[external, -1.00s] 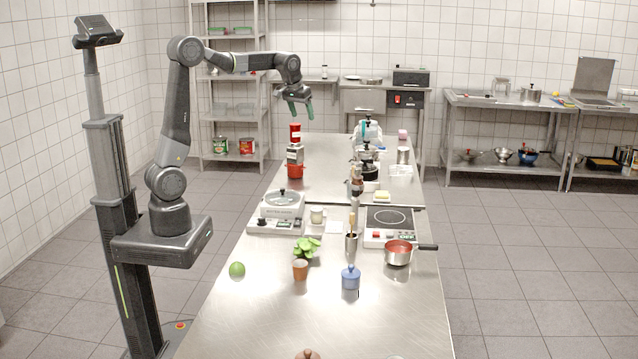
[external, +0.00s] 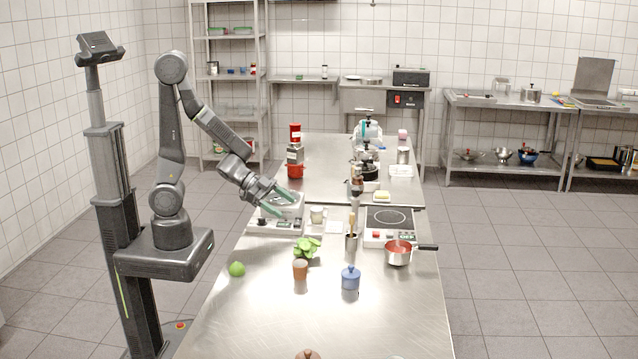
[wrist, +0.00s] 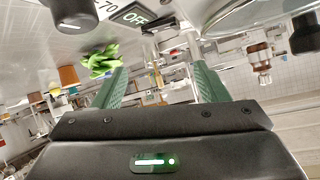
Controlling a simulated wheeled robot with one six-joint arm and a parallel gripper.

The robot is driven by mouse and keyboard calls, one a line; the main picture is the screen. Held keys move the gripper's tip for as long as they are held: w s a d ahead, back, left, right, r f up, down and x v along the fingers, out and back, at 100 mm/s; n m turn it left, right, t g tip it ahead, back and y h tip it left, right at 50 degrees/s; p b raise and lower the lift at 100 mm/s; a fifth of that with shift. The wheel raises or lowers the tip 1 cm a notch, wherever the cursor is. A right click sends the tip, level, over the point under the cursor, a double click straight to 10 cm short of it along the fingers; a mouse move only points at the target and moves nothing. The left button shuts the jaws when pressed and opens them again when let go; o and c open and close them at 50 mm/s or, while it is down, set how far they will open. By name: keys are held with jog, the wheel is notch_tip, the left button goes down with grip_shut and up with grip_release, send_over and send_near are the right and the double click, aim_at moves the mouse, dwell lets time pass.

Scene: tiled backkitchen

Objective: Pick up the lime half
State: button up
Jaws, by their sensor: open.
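A small green rounded object (external: 237,269), which looks like the lime half, lies on the near left part of the steel table, close to its left edge. I cannot make out a cut face on it. My gripper (external: 283,199) is open and empty, with green fingers. It is above the table at the white appliance, farther back and to the right of the green object, and apart from it. In the wrist view my gripper (wrist: 158,78) has its two fingers spread with nothing held between them. I cannot make out the lime half there.
A white appliance (external: 262,226) with a round top is close under my gripper. A leafy plant (external: 307,247), a brown cup (external: 300,270) and a blue lidded pot (external: 350,278) stand right of the green object. The near table (external: 265,315) is largely clear.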

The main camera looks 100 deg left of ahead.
jog(key=s+d+m+h, duration=0.1)
jog(key=s+d, duration=0.2)
jog(key=s+d+f+m+g+h, duration=0.1)
jog(key=s+d+h, duration=0.1)
jog(key=d, duration=0.1)
jog(key=s+d+f+m+h, duration=0.1)
jog(key=s+d+h, duration=0.1)
jog(key=s+d, duration=0.1)
jog(key=shift+s+d+f+g+b, duration=0.1)
jog(key=shift+s+d+g+b, duration=0.1)
jog(key=shift+s+g+b, duration=0.15)
jog(key=s+d+m+g+h, duration=0.2)
jog(key=s+d+h, duration=0.1)
jog(key=s+d, duration=0.3)
jog(key=b, duration=0.3)
send_near(237, 268)
jog(key=shift+w+a+f, duration=0.15)
jog(key=shift+w+f, duration=0.6)
jog(key=shift+f, duration=0.35)
jog(key=shift+s+d+x, duration=0.15)
jog(key=shift+x, duration=1)
jog(key=shift+s+d+x, duration=0.2)
jog(key=shift+x, duration=0.9)
jog(key=shift+w+d, duration=0.25)
